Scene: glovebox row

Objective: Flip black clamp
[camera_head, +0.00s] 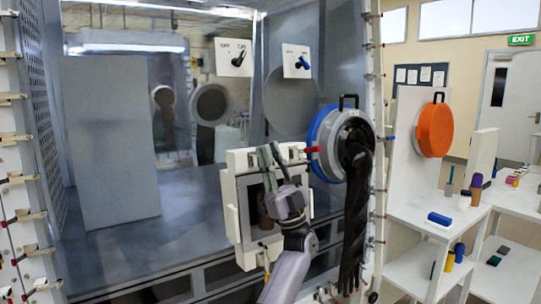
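The black clamp (238,59) is a small dark lever on a white plate with lettering, high on the glovebox front in the head view. It appears tilted, its upper end toward the right. My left gripper (271,149) is below it and to its right, in front of a white-framed box, with its fingers pointing up. The fingers look apart, with nothing visible between them. The gripper is clear of the clamp in the picture. My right gripper is out of view.
A blue clamp (303,62) sits on a similar white plate to the right. A round blue-rimmed port (325,142) with a hanging black glove (353,220) and a red-tipped handle (312,149) is right of my gripper. White shelves (405,214) stand farther right.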

